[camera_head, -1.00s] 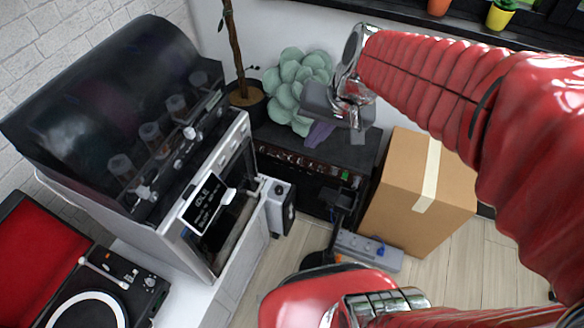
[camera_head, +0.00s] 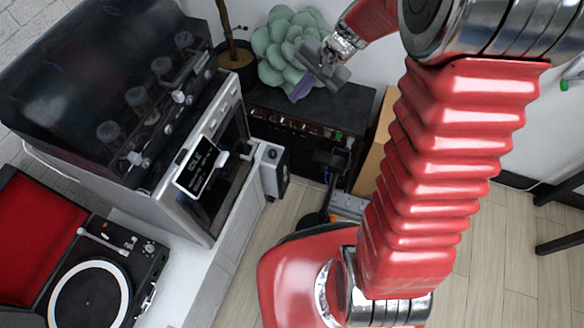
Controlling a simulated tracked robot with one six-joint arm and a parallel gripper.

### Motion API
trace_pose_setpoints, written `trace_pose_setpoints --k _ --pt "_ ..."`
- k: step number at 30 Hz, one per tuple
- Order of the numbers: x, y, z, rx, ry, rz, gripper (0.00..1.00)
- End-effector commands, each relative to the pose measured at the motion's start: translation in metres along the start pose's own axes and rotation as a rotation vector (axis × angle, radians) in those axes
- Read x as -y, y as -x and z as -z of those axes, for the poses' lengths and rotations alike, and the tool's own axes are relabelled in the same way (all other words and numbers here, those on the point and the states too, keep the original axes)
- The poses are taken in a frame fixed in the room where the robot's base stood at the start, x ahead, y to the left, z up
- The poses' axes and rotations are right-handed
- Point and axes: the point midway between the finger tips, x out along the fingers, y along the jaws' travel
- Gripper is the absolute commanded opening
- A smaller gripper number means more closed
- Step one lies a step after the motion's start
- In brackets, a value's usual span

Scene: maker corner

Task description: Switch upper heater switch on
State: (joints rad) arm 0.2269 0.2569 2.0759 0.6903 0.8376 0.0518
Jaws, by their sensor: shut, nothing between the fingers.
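My gripper (camera_head: 322,66) is shut and empty. It hangs over the black unit's back area, in front of the green plant, with its fingers pointing down and left. A purple piece below it may belong to the gripper or lie behind it; I cannot tell. A low black unit (camera_head: 285,112) has a row of small knobs and a green lit part (camera_head: 338,136) at its right end. A small white and black box (camera_head: 272,170) stands beside the printer-like machine. I cannot make out which part is the upper heater switch or its position.
A grey machine with a dark hood (camera_head: 100,75) and an IDLE display (camera_head: 197,166) fills the left. A turntable (camera_head: 92,295) sits lower left. The green plant (camera_head: 285,45) is behind my gripper. A cardboard box (camera_head: 372,160) is mostly hidden by my arm.

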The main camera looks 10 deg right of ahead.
Motion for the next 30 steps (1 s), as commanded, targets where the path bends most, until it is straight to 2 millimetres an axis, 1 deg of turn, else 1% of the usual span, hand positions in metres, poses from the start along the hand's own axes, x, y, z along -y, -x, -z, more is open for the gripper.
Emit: trace_pose_setpoints --k 1,8,17,26,30 --pt "-0.003 -0.008 0.006 0.010 -0.028 0.005 0.00" --pt "-0.011 -0.041 0.034 0.043 -0.151 0.038 0.00" --pt "-0.029 -0.087 0.069 0.080 -0.316 0.079 0.00" --pt "-0.055 -0.137 0.100 0.112 -0.484 0.116 0.00" --pt "-0.070 -0.161 0.113 0.124 -0.564 0.133 0.00"
